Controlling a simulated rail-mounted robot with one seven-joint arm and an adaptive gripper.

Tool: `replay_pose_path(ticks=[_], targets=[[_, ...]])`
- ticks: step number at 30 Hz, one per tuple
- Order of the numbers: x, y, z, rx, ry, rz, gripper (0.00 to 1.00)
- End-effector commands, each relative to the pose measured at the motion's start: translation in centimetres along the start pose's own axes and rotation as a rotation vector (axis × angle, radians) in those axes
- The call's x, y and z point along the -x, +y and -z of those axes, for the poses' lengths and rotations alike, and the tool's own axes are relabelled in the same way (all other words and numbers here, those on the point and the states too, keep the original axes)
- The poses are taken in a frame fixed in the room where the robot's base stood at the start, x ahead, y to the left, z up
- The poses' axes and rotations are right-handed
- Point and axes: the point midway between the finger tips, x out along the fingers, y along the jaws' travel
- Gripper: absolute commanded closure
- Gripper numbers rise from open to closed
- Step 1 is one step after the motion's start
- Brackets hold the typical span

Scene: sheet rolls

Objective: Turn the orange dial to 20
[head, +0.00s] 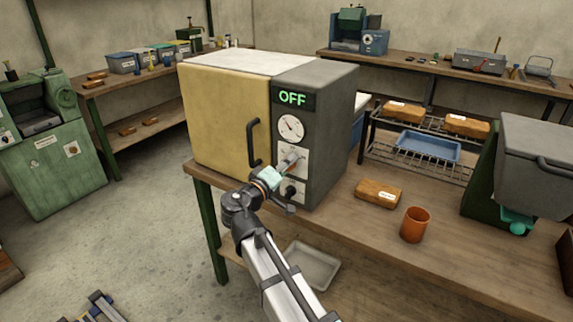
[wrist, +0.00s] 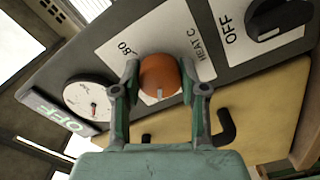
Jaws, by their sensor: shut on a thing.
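The orange dial (wrist: 160,76) sits on a white plate marked HEAT C, with an 80 visible at its edge, on the grey front panel of an oven (head: 332,130). A pale mark shows on the dial's rim, on the side facing my gripper's palm. My gripper (wrist: 159,75) has one finger on each side of the dial and is shut on it. In the head view my gripper (head: 288,164) is at the panel and mostly hides the dial. Most of the scale's numbers are hidden or out of view.
A black knob (wrist: 280,18) marked OFF is beside the dial. A round gauge (head: 291,127) and a green OFF display (head: 292,98) are above it. The yellow door's dark handle (head: 253,143) stands out close by. A brown block (head: 378,193) and orange cup (head: 415,224) are on the bench.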

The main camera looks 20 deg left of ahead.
Motion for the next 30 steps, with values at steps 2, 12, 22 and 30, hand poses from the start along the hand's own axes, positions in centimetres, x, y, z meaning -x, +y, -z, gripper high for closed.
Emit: replay_pose_path(ticks=[2,12,22,30], targets=[[-0.03,0.25,0.14,0.075,0.001,-0.001,0.92],[-0.04,0.35,0.2,0.398,0.001,0.0,0.92],[-0.04,0.44,0.26,0.71,0.001,-0.001,0.92],[-0.05,0.39,0.26,0.928,0.001,-0.001,0.92]])
